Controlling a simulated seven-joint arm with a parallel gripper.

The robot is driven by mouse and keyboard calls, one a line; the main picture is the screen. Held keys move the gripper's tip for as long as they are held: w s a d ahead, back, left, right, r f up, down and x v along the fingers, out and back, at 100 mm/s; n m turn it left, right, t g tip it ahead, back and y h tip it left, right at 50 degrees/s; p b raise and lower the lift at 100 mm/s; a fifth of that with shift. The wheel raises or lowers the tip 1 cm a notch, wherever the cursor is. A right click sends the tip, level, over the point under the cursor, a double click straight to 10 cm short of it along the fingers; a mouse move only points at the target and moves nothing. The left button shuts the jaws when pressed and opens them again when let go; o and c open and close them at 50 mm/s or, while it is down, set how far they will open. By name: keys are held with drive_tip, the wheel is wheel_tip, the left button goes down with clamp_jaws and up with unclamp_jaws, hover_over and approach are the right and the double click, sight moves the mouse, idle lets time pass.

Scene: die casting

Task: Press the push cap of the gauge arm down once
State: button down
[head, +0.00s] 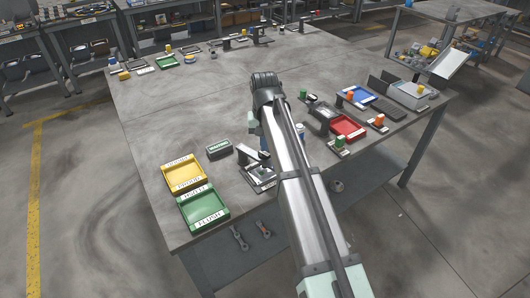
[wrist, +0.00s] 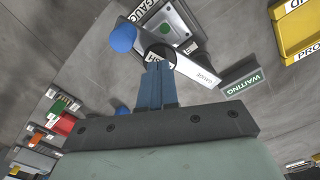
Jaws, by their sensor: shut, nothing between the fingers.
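In the wrist view my gripper (wrist: 155,68) is shut and empty, its two blue fingers side by side. Just beyond the fingertips is a light gauge arm (wrist: 185,66) with a dark edge and a label reading GAUGE. Behind it lies the grey gauge plate (wrist: 165,30) with a green dot. A round blue cap (wrist: 122,38) shows left of the arm, apart from the fingertips; I cannot tell surely whether it is the push cap.
A dark WAITING block (head: 219,149) stands left of the gauge, near a yellow tray (head: 184,174) and a green FLUSH tray (head: 204,209). A red tray (head: 348,127) and a blue tray (head: 357,96) are on the right. The table's middle left is clear.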

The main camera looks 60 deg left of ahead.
drive_tip(key=shift+f, duration=1.35)
idle(0.5)
drive_tip(key=shift+r, duration=4)
